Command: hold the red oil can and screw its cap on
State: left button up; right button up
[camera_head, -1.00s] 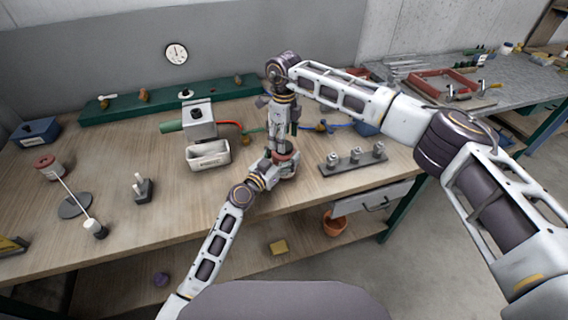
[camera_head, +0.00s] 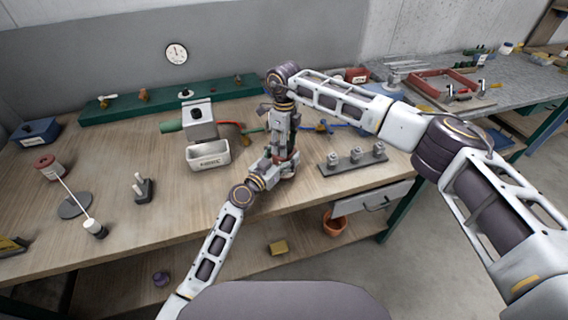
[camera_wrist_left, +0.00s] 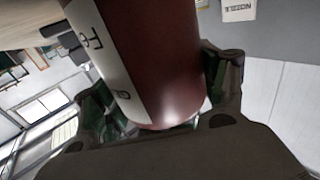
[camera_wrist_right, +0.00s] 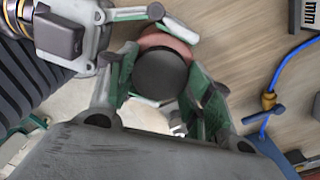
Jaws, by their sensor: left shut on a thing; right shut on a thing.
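The red oil can (camera_wrist_left: 155,55), with a white lettered label, fills the middle of the left wrist view. My left gripper (camera_wrist_left: 160,92) is shut around its body. In the head view the can (camera_head: 291,157) is mostly hidden by my grippers at the table's front edge. The round black cap (camera_wrist_right: 160,75) sits between the fingers of my right gripper (camera_wrist_right: 160,84), which is shut on it. The can's reddish top shows just behind the cap in the right wrist view. The cap overlaps the can top; I cannot tell whether it is seated. My right gripper is above the left one.
A white bin (camera_head: 208,155) stands left of my grippers. A dark rack with several metal fittings (camera_head: 353,161) lies to the right. A blue hose (camera_wrist_right: 292,62) with a brass fitting runs close by. A green rail (camera_head: 150,107) lines the table's back.

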jog(key=shift+c, duration=0.3)
jog(key=o, duration=1.2)
jog(key=shift+r, duration=0.15)
notch_tip(320, 180, up, 12)
jog(key=shift+f, duration=0.2)
pick_arm(q)
jog(key=o, duration=2)
jog(key=shift+o, duration=0.2)
jog(key=shift+s+a, duration=0.1)
